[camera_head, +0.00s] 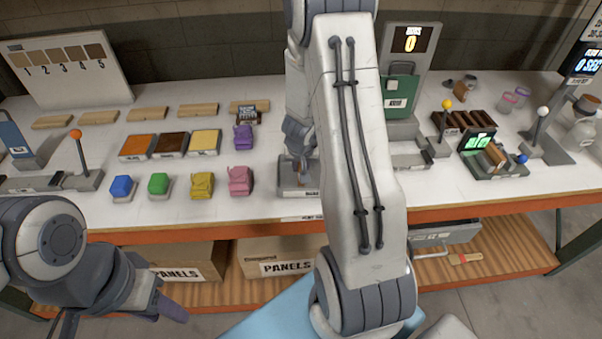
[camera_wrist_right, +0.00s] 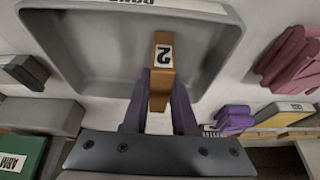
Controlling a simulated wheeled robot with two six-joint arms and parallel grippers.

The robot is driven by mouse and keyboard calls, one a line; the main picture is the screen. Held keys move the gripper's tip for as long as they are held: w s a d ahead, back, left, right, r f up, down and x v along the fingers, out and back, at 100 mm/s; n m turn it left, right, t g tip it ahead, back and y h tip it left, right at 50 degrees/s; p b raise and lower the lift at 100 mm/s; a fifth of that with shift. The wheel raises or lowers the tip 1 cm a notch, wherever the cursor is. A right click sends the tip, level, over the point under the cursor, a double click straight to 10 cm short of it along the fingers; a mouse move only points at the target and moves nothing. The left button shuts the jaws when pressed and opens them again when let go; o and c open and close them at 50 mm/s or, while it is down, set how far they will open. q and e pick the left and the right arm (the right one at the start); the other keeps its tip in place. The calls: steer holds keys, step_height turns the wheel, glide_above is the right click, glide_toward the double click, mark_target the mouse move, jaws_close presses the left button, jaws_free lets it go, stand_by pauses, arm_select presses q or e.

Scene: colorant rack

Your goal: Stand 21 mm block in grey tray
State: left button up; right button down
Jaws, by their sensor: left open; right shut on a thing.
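The grey tray (camera_head: 285,191) stands near the table's front edge, partly hidden behind my right arm; its inside fills much of the right wrist view (camera_wrist_right: 90,50). My right gripper (camera_wrist_right: 160,88) is shut on an orange-brown block (camera_wrist_right: 162,62) with a white label reading 2. The block is over the tray's floor in that view; I cannot tell whether it touches the floor. In the head view my right gripper (camera_head: 299,162) is at the tray, mostly hidden. My left gripper (camera_head: 118,317) is open and empty at the lower left, in front of the table.
Left of the tray are pink (camera_head: 240,181) and yellow (camera_head: 202,186) bag-like items, and green (camera_head: 158,184) and blue (camera_head: 122,187) blocks. A purple item (camera_head: 243,137) and coloured panels (camera_head: 170,145) are behind. A green-fronted station (camera_head: 399,92) stands right of my arm.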

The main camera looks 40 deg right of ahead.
arm_select(q)
steer(key=shift+f, duration=0.25)
arm_select(e)
steer(key=shift+f, duration=0.25)
steer(key=shift+f, duration=0.25)
steer(key=c, duration=0.7)
jaws_free()
arm_select(q)
steer(key=shift+f, duration=0.15)
arm_select(e)
steer(key=shift+r, duration=0.1)
